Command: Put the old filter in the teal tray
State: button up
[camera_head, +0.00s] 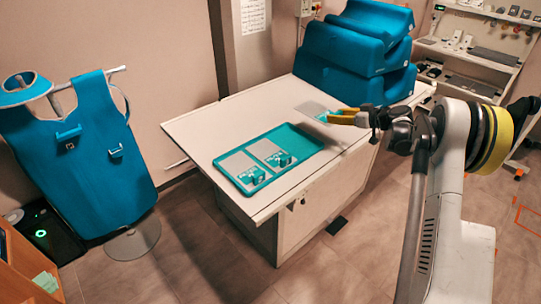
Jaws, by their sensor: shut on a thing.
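The teal tray (301,131) lies on the white table, with two grey plates in its left and middle parts. Each plate has a teal handle piece and small markings. My gripper (333,118) has yellow fingers and is over the table, to the right of and behind the tray. It is shut on a thin grey plate with a teal part (313,108), which I take to be the old filter. The fingers hide part of it. I cannot tell whether it touches the table. The right end of the tray looks bare.
The white table (200,128) has bare top around the tray. Stacked teal cushions (345,50) stand at its back. A teal apron (85,150) hangs on a stand at left. A wall shelf (470,55) with small items is at the back right.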

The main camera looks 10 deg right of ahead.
jog(key=shift+w+d+f, duration=0.3)
jog(key=shift+w+d, duration=0.05)
jog(key=shift+d, duration=0.05)
jog(key=shift+w+f+y, duration=0.1)
jog(key=shift+f+y, duration=0.15)
jog(key=shift+y, duration=0.05)
jog(key=b, duration=0.4)
send_over(308, 152)
notch_tip(308, 152, down, 7)
jog(key=shift+w+r, duration=0.1)
jog(key=shift+d+f+b, duration=0.1)
jog(key=shift+f+b, duration=0.55)
jog(key=shift+f, duration=1.35)
jog(key=shift+f, duration=0.2)
jog(key=o, duration=1.1)
jog(key=shift+o, duration=0.2)
jog(key=shift+r, duration=0.1)
jog(key=shift+r, duration=0.1)
